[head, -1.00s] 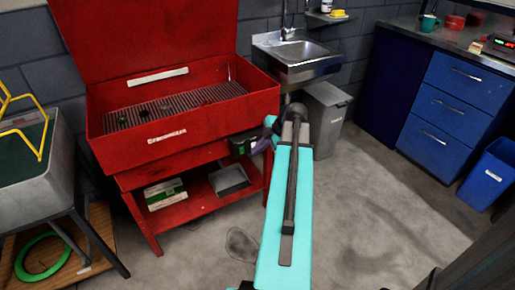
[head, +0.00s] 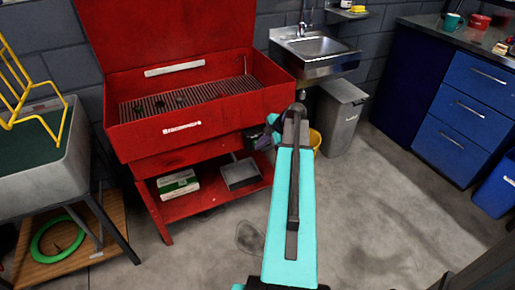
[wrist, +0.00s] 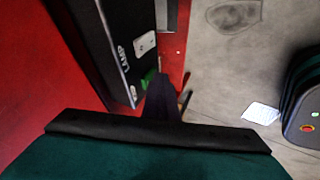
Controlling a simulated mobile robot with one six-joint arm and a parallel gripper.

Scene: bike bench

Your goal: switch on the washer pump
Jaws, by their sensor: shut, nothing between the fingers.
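The red parts washer (head: 150,138) stands with its lid up at the left centre in the head view. A black switch box (wrist: 105,45) with a white label is beside its red wall in the wrist view. A green button (wrist: 149,77) sticks out at the box's lower end. My gripper (wrist: 163,88) is shut and empty, its dark fingertips right at the green button. I cannot tell whether they touch it. In the head view, the box is mostly hidden behind my arm, and my gripper (head: 272,130) shows only in part there.
A dustpan (head: 240,174) and a white-green box (head: 178,184) lie on the washer's lower shelf. A yellow bucket (head: 315,140) and a grey bin (head: 342,117) stand behind my arm, below the steel sink (head: 315,46).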

